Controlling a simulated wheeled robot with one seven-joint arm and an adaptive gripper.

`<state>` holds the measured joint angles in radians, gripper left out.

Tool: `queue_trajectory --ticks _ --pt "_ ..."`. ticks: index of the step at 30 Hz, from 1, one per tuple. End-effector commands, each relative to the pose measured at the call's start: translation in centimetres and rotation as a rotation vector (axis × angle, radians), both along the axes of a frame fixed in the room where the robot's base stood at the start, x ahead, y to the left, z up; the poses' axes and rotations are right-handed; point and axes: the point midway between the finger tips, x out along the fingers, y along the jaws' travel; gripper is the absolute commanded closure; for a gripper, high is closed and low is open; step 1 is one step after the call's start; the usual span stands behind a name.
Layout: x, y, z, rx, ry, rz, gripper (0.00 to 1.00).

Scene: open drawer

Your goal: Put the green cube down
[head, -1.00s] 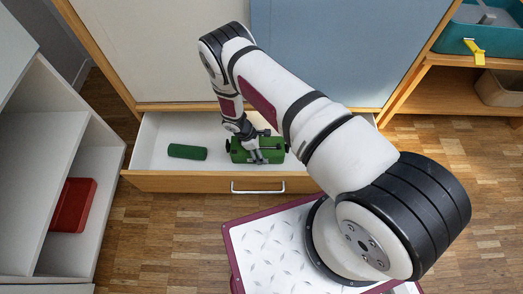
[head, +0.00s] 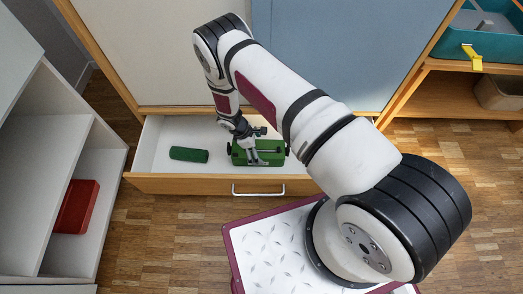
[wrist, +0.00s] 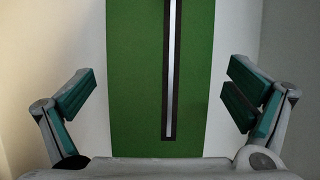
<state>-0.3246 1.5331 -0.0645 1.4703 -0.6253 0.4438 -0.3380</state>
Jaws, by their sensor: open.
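A green block (head: 270,151) with dark fittings at its ends lies in the open drawer (head: 160,183). I see no plain cube; this block looks long. In the wrist view a flat green face (wrist: 135,80) with a dark-framed pale slot fills the middle. My gripper (head: 253,160) is over the block in the head view. In the wrist view my gripper (wrist: 160,105) is open, one finger on each side of the green face, with pale gaps between. Nothing is held. The gripper and wrist hide part of the block in the head view.
A green cylinder-like piece (head: 188,154) lies at the left in the drawer, with bare white floor around it. The drawer front has a metal handle (head: 258,193). A red box (head: 76,207) sits in the left shelf. A teal bin (head: 487,42) stands on the right shelf.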

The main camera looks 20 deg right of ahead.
Motion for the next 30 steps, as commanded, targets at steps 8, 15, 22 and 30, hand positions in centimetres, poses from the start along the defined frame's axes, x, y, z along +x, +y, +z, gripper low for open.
queue_trajectory --ticks 8,15,22,30 --pt "0.7 2.0 5.4 0.001 -0.002 -0.001 0.02" --pt "0.9 2.8 7.2 0.000 0.000 0.000 0.02" --pt "0.9 2.9 7.4 -0.001 0.001 0.000 0.02" --pt "0.9 2.9 7.3 0.000 0.000 0.000 0.02"
